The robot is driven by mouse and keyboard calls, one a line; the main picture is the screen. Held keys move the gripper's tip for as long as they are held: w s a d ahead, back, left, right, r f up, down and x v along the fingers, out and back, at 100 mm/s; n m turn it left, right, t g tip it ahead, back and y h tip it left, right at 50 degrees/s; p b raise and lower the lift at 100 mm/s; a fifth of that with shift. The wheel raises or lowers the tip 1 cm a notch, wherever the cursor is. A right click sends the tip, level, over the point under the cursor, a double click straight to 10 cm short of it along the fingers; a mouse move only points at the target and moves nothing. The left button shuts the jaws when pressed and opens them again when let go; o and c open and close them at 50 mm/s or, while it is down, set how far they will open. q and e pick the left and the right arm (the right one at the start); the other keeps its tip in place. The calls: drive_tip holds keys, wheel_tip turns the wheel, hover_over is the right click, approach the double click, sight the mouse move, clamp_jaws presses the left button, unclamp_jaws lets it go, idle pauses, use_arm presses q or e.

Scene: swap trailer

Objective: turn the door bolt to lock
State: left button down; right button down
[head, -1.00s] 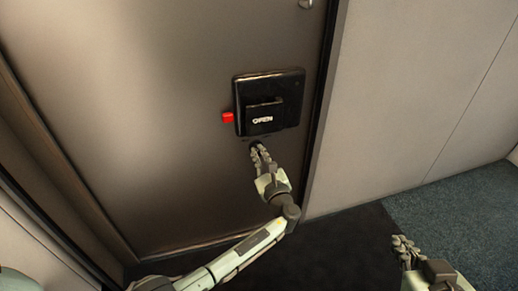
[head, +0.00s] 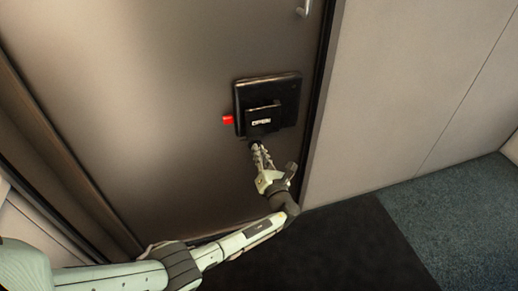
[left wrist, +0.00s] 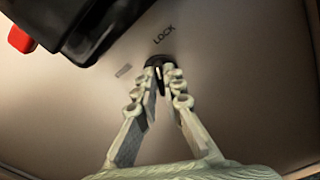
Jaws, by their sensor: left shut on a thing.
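The door bolt (left wrist: 158,70) is a small dark knob on the brown door (head: 170,100), just below the black lock box. The word LOCK is printed beside it in the left wrist view. My left gripper (head: 256,146) reaches up to it from below, and in the left wrist view its fingertips (left wrist: 159,72) are closed on the bolt from both sides. The fingers and fingertips hide most of the bolt in the head view. My right gripper is not in view.
The black lock box (head: 286,105) with an OPEN label sits above the bolt, with a red tab (head: 228,120) at its left. A metal handle (head: 304,8) is higher up. A pale wall (head: 410,80) stands to the right of the door; dark flooring (head: 330,250) lies below.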

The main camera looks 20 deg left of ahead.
use_arm(q)
drive_tip(key=shift+w+m+p, duration=0.1)
drive_tip(key=shift+m+p, duration=0.55)
drive_tip(key=shift+m, duration=1.05)
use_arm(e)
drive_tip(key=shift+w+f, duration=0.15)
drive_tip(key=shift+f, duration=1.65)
use_arm(q)
drive_tip(key=c, duration=1.6)
unclamp_jaws()
drive_tip(key=shift+c, duration=0.2)
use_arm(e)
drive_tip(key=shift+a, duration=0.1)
use_arm(q)
drive_tip(key=shift+f, duration=0.1)
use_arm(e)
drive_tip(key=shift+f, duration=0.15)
